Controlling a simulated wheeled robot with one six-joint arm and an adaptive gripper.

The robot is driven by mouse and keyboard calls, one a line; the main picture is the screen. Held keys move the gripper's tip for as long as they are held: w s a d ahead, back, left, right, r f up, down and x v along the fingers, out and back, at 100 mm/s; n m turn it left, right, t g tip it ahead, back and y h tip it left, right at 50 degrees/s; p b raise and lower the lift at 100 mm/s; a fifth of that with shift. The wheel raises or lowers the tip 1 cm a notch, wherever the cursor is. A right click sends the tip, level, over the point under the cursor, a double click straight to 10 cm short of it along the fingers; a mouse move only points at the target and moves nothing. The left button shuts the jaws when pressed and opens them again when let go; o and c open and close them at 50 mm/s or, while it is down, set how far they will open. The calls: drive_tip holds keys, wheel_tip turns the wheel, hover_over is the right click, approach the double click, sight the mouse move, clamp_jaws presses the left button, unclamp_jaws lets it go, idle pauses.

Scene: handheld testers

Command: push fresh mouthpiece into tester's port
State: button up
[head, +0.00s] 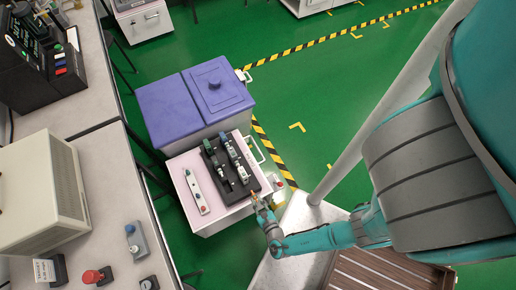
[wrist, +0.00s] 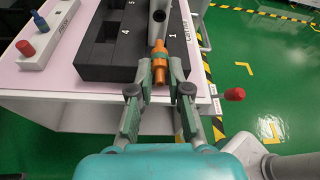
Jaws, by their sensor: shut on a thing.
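In the head view my gripper (head: 255,197) is at the near edge of the black tray. A grey tester (wrist: 157,20) lies just beyond the mouthpiece, its near end facing it. The mouthpiece's far tip is close to that end; I cannot tell whether it touches or enters the port. The black tray (wrist: 100,73) has numbered slots, with 1, 4 and 5 readable. In the head view the tray (head: 222,184) holds several handheld testers.
The tray sits on a pale pink cart top (head: 207,222). A white block (wrist: 62,35) with red and blue parts lies left of the tray. A purple-lidded box (head: 180,106) stands behind. A red knob (wrist: 235,94) sticks out at the cart's right side. Green floor is open further right.

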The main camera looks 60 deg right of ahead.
sight(246, 181)
drive_tip(key=shift+w+d, duration=0.6)
drive_tip(key=shift+w, duration=0.2)
drive_tip(key=shift+w+d, duration=0.55)
drive_tip(key=shift+w, duration=0.25)
drive_tip(key=shift+w+d, duration=0.5)
drive_tip(key=shift+w, duration=0.25)
drive_tip(key=shift+w+d, duration=0.5)
drive_tip(key=shift+w, duration=0.2)
idle(0.9)
drive_tip(key=o, duration=0.8)
drive_tip(key=shift+c, duration=0.2)
drive_tip(key=shift+v, duration=3.2)
drive_tip(key=shift+s+a+r, duration=0.1)
drive_tip(key=shift+s+a, duration=0.2)
drive_tip(key=shift+a, duration=0.05)
drive_tip(key=shift+s, duration=0.1)
